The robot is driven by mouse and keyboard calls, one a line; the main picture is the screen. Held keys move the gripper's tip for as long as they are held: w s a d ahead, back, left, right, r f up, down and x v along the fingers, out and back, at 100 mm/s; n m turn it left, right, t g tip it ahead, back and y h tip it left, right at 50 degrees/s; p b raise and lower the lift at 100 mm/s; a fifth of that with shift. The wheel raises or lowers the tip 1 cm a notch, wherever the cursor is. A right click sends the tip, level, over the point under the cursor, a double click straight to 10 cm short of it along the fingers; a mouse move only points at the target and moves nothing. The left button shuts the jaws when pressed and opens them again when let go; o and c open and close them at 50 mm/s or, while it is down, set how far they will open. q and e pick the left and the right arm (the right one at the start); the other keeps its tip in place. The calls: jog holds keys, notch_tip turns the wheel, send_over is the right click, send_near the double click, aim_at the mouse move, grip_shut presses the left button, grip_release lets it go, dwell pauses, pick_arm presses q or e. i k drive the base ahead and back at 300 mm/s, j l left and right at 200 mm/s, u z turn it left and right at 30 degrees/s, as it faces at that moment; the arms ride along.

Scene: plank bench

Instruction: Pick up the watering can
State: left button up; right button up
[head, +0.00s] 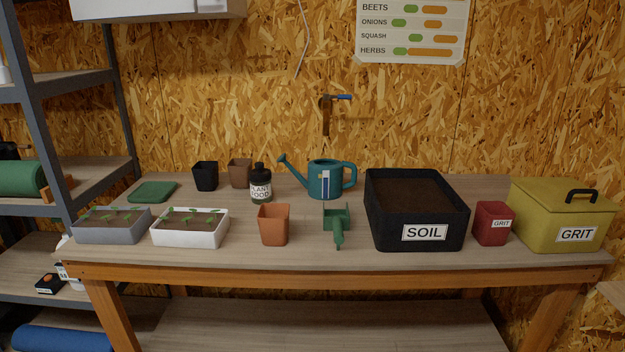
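A teal watering can (316,183) stands upright near the back middle of the plank bench (270,250). Its spout points up to the left and its handle is on the right. A pale strip with a blue mark shows on its front. Neither of my grippers shows in the head view.
A plant food bottle (261,186) stands left of the can, near its spout. A black soil bin (415,213) stands close on its right. A terracotta pot (273,226) is in front. Seedling trays (189,240) are at left, a yellow grit box (561,213) at right.

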aim_at(324, 182)
jog(key=i+l+u, duration=0.1)
jog(key=l+u, duration=0.15)
jog(key=u, duration=0.25)
jog(key=i+l+u, duration=0.1)
jog(key=l+u, duration=0.15)
jog(key=u, duration=0.2)
jog(key=l+u, duration=0.25)
jog(key=u, duration=0.25)
